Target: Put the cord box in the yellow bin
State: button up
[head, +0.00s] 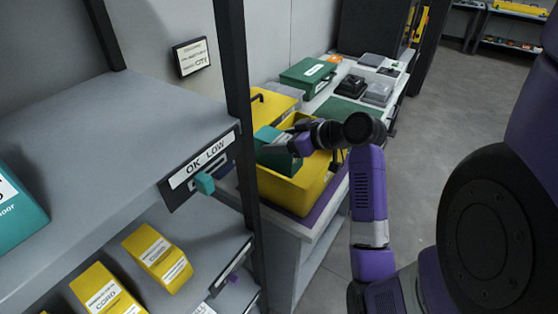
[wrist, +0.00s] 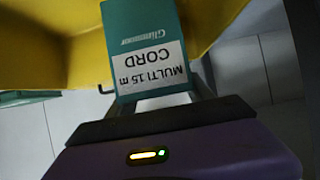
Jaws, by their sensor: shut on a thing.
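The cord box (head: 272,152) is teal, and its white label reads "MULTI 15 m CORD" in the wrist view (wrist: 150,62). My gripper (head: 296,144) is shut on one end of it. In the head view the box is over the yellow bin (head: 312,192), within its opening. I cannot tell whether it touches the bin's floor or walls. In the wrist view the yellow bin (wrist: 60,35) shows on both sides of the box. My gripper hides part of the bin's inside.
A yellow lidded case (head: 272,104) stands behind the bin, and a green case (head: 308,74) beyond it. Grey and black devices (head: 350,87) lie farther along the bench. A shelf rack (head: 120,130) with yellow cord boxes (head: 158,257) stands at the left. Open floor lies right.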

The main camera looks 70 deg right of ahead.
aim_at(278, 160)
jog(key=shift+f, duration=3.4)
jog(key=o, duration=1.7)
jog(key=shift+f, duration=0.1)
jog(key=shift+o, duration=0.2)
jog(key=shift+r, duration=0.2)
jog(key=v, duration=1.2)
jog(key=shift+b, duration=0.4)
jog(key=shift+f, duration=0.15)
